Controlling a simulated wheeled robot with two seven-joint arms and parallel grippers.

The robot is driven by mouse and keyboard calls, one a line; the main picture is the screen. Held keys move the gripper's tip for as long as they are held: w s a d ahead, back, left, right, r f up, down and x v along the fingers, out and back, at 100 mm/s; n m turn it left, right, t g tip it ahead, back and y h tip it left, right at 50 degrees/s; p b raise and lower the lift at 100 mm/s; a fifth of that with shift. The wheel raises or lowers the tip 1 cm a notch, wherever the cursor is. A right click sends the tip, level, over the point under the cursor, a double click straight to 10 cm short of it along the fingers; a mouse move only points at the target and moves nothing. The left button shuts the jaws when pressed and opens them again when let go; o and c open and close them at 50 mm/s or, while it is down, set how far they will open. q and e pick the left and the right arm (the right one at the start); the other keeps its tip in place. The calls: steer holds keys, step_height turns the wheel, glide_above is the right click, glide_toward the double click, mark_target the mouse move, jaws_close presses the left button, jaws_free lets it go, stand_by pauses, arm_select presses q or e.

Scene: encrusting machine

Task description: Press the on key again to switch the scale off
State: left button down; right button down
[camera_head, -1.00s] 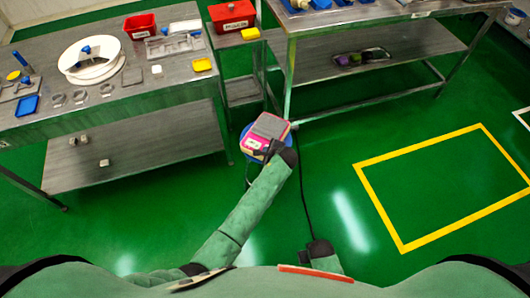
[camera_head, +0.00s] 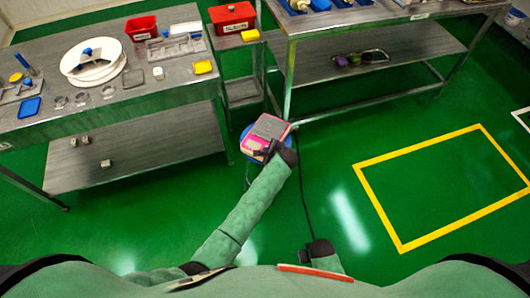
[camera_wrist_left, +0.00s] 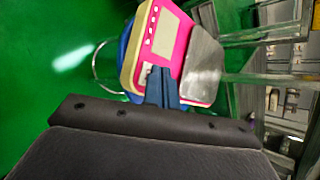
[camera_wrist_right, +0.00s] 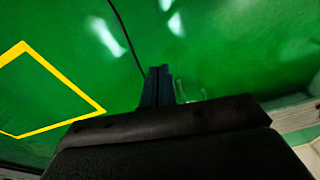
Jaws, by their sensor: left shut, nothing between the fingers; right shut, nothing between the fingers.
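The scale (camera_head: 262,139) is pink and cream with a grey weighing plate, and it sits on a round blue stool (camera_head: 246,152). In the left wrist view the scale (camera_wrist_left: 163,37) shows its display and a column of small keys at its upper left. My left gripper (camera_head: 268,150) is shut and empty at the front of the scale. In the left wrist view its fingertips (camera_wrist_left: 161,72) overlap the lower front panel; I cannot tell whether they touch it, and they may hide a key. My right gripper (camera_wrist_right: 160,72) is shut and empty over the green floor, away from the scale.
A steel table (camera_head: 120,115) stands at the left with a white round plate (camera_head: 92,72) and small parts. A small stand holds a red box (camera_head: 232,16). Another steel table (camera_head: 380,20) is at the back right. A dark cable runs along the floor.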

arm_select(q)
steer(key=shift+r, duration=0.1)
stand_by(0.3)
